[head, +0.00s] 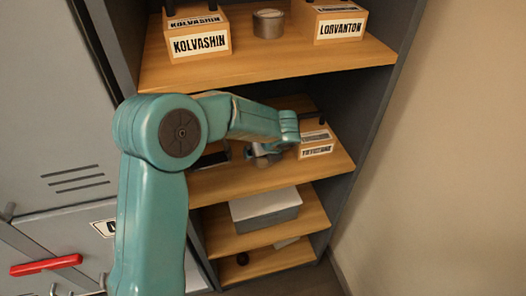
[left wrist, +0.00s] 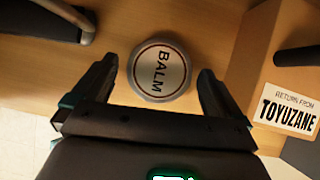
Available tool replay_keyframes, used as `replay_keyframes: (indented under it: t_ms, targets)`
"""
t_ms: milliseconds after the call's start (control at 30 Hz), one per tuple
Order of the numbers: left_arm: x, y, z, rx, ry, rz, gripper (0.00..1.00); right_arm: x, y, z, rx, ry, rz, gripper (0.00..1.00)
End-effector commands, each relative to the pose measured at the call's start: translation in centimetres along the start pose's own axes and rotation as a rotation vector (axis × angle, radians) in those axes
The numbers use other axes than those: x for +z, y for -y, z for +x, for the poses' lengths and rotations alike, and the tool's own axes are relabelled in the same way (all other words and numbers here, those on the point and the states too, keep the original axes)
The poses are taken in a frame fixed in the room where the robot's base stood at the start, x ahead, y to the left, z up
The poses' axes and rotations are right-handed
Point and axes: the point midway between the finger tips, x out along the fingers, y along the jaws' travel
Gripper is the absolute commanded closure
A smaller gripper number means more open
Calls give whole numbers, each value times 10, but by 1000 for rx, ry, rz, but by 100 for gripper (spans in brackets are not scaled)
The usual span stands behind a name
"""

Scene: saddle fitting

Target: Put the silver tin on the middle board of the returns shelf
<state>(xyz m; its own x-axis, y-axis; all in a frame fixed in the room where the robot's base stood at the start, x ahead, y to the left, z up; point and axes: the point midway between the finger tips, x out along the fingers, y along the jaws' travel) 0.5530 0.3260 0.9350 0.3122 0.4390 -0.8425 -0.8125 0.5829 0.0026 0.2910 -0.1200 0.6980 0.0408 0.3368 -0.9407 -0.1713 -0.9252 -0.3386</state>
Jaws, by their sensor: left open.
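A round silver tin (left wrist: 160,70) with BALM on its lid stands upright on a wooden board in the left wrist view. My left gripper (left wrist: 158,74) is open, with one finger on each side of the tin and small gaps showing. In the head view my left gripper (head: 264,152) reaches over the middle board (head: 235,178) of the shelf, beside a box (head: 315,145); the arm hides much there. My right gripper is not in view.
The box beside the tin is labelled TOYUZANE (left wrist: 290,108). The board above holds a KOLVASHIN box (head: 198,43), another tin (head: 268,24) and a LORVANTON box (head: 340,28). A grey-white box (head: 265,210) sits on the board below. Grey lockers (head: 50,120) stand left.

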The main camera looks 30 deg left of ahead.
Motion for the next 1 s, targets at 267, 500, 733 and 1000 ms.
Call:
replay_keyframes:
  t_ms: [267, 500, 733, 1000]
  targets:
    - [0, 1, -67, -5, 2, -2, 0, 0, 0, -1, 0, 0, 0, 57]
    - [0, 0, -95, -2, 1, 0, 0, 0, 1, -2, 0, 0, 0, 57]
    - [0, 0, -98, 0, 0, -1, 0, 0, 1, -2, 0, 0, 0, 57]
    - [0, 0, -97, -1, 0, -1, 0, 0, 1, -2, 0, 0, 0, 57]
